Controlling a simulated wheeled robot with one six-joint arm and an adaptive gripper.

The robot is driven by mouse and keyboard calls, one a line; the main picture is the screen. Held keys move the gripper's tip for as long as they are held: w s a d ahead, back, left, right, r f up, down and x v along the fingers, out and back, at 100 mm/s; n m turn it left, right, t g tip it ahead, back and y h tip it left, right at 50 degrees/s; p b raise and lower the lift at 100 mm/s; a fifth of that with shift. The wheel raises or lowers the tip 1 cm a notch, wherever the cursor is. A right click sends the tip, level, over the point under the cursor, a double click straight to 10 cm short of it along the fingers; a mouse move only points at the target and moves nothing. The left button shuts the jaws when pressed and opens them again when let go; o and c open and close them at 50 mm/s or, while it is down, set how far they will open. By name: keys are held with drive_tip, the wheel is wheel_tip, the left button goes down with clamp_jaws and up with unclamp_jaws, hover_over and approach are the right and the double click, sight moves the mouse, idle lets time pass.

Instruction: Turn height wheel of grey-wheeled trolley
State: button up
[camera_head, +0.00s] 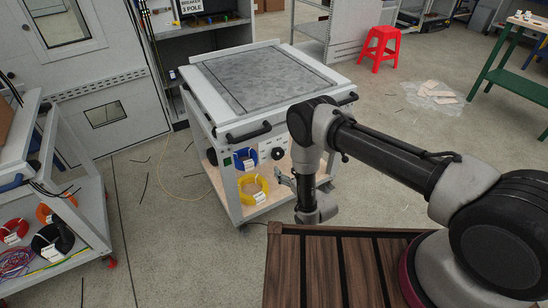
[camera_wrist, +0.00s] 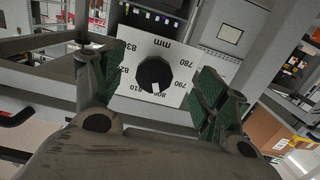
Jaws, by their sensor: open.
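The trolley (camera_head: 223,172) stands in the middle of the head view, with a grey slab top and black handles. Its height wheel is a dark round knob (camera_head: 277,155) on the front panel. In the wrist view the wheel (camera_wrist: 155,75) sits on a white plate (camera_wrist: 125,80) marked "mm" with numbers around it. The wheel's white mark is at its lower edge, near 800 and 810. My gripper (camera_wrist: 160,88) is open, its green-padded fingers left and right of the wheel in the picture, with visible gaps. In the head view my gripper (camera_head: 285,179) is near the trolley's front, partly hidden by the arm.
Another trolley (camera_head: 95,215) with coils stands at the left. A red stool (camera_head: 380,46) and green table (camera_head: 515,85) are at the back right.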

sight(279, 156)
drive_tip(key=shift+t, duration=0.5)
drive_tip(key=w+a, duration=0.1)
drive_tip(key=w, duration=0.1)
drive_tip(key=w+a+r, duration=0.1)
drive_tip(key=w+a, duration=0.1)
drive_tip(key=w+a+r, duration=0.1)
drive_tip(key=w, duration=0.1)
drive_tip(key=shift+w+a, duration=0.2)
drive_tip(key=shift+w, duration=0.05)
drive_tip(key=c, duration=1)
